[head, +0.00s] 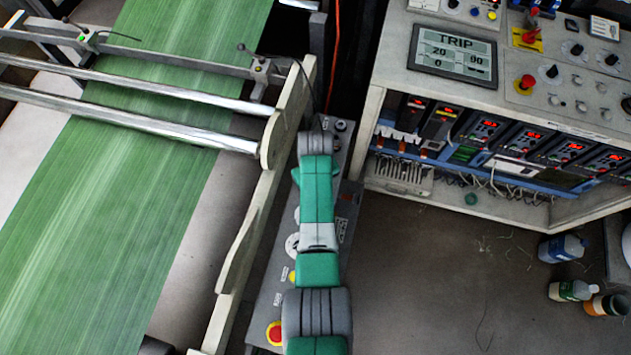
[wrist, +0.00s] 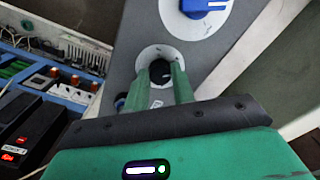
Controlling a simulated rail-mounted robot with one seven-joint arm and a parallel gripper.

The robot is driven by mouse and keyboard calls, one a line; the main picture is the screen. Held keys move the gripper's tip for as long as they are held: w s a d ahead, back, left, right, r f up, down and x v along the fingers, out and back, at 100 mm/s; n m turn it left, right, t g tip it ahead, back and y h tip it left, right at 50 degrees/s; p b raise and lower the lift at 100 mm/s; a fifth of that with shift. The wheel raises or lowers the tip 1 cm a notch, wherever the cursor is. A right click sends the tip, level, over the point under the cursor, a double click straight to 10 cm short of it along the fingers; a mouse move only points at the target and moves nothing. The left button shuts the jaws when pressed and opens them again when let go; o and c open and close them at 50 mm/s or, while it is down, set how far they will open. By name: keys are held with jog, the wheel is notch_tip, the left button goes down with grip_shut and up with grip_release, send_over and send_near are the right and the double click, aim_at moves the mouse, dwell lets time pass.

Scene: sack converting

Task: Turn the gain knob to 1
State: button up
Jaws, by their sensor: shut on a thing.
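In the wrist view a small black knob (wrist: 160,68) sits on a round pale dial plate (wrist: 172,52) on a grey panel. My gripper (wrist: 161,76) has its two green fingers on either side of this knob, shut on it. A white pointer mark shows near the knob; the dial's figures and name are too small to read, so I cannot confirm from lettering that it is the gain knob. In the head view my arm reaches over the long grey control panel (head: 267,300) and hides the fingertips and the held knob.
A blue knob (wrist: 203,5) on a white dial is close beyond the held one. A red button (head: 275,333) stands at the panel's near end. Green web (head: 110,210) runs left of a pale machine frame (head: 262,200). A cabinet (head: 385,75) with a TRIP screen (head: 452,52) stands right.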

jog(key=n, duration=0.4)
jog(key=shift+n, duration=0.3)
jog(key=n, duration=0.3)
jog(key=shift+n, duration=0.3)
jog(key=n, duration=0.4)
jog(key=shift+n, duration=2.1)
jog(key=o, duration=1)
jog(key=shift+r+p, duration=1.3)
jog(key=shift+r, duration=2.65)
